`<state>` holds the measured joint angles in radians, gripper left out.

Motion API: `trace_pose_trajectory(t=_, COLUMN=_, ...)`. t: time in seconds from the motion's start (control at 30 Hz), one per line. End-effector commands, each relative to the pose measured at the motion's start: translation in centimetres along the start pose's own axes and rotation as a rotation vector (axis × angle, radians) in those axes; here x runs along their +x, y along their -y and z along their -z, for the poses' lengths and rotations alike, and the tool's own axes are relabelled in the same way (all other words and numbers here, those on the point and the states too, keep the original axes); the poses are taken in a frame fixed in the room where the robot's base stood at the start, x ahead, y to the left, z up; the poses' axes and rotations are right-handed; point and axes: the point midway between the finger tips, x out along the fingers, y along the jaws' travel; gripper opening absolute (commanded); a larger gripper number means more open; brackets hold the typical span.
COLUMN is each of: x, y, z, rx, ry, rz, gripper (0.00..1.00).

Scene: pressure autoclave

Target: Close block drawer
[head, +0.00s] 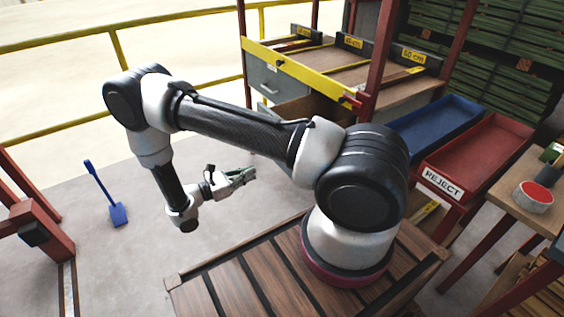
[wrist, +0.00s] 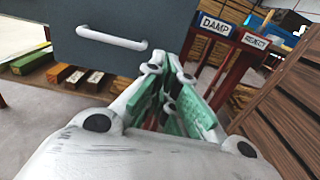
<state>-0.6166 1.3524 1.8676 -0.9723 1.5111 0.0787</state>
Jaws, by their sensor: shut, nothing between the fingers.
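A grey drawer front with a pale bar handle (wrist: 112,38) fills the upper left of the wrist view. In the head view a grey front (head: 262,76) with a handle shows under the bench's yellow rail. Beside it a brown, box-like drawer interior (head: 305,108) shows, partly hidden by my arm; how far it stands out is hard to tell. My gripper (head: 243,176) has green finger pads and is shut and empty, in front of the bench. In the wrist view its fingertips (wrist: 172,64) are just right of the drawer front; contact cannot be told.
Wooden blocks (wrist: 70,76) lie on a low shelf below the drawer front. A blue tray (head: 437,128) and a red REJECT tray (head: 477,160) stand right of the bench. A blue shovel (head: 118,214) is at left on open floor. A red post stands near my fingers.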

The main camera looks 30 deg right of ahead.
Motion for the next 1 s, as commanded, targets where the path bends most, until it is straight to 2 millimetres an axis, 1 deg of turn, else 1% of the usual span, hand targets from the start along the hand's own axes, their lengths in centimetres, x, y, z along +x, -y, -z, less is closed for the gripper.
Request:
trace_pose_trajectory(t=0.03, x=0.0, y=0.1, z=0.5, rx=-0.009, ry=0.010, rz=-0.012, gripper=0.00)
trace_pose_trajectory(t=0.13, x=0.6, y=0.2, z=0.9, rx=-0.016, ry=0.018, rz=-0.020, gripper=0.00)
trace_pose_trajectory(t=0.27, x=2.4, y=0.2, z=0.8, rx=-0.016, ry=0.017, rz=-0.017, gripper=0.00)
trace_pose_trajectory(t=0.5, x=7.6, y=0.1, z=0.7, rx=-0.016, ry=0.016, rz=-0.014, gripper=0.00)
trace_pose_trajectory(t=0.7, x=11.4, y=0.1, z=0.7, rx=-0.016, ry=0.016, rz=-0.015, gripper=0.00)
trace_pose_trajectory(t=0.83, x=13.0, y=0.0, z=0.7, rx=-0.014, ry=0.015, rz=-0.016, gripper=0.00)
trace_pose_trajectory(t=1.0, x=13.9, y=0.0, z=0.6, rx=-0.015, ry=0.015, rz=-0.018, gripper=0.00)
